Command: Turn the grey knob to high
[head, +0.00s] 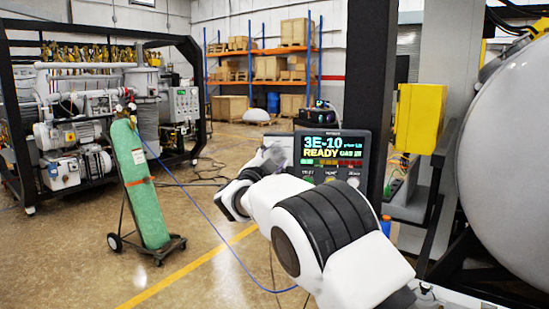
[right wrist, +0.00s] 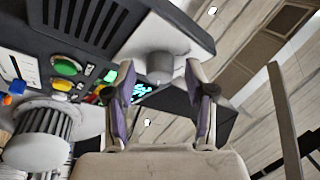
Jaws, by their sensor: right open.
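A smooth round grey knob (right wrist: 160,67) sticks out of a white plate (right wrist: 165,32) on the side of the dark control panel (head: 330,155). My right gripper (right wrist: 160,72) is open in the right wrist view. Its two fingertips stand on either side of the knob, with a visible gap to each; I see no firm contact. In the head view, my right gripper (head: 263,159) is at the panel's left side, and my white arm covers part of the panel. The knob's setting mark cannot be read. My left gripper is not in view.
The panel's screen (head: 333,146) reads 3E-10 READY. Coloured buttons (right wrist: 66,67) and a ribbed pale cylinder (right wrist: 42,130) lie left of the gripper in the wrist view. A green gas cylinder (head: 142,185) on a cart stands left; a large grey vessel (head: 510,150) stands right.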

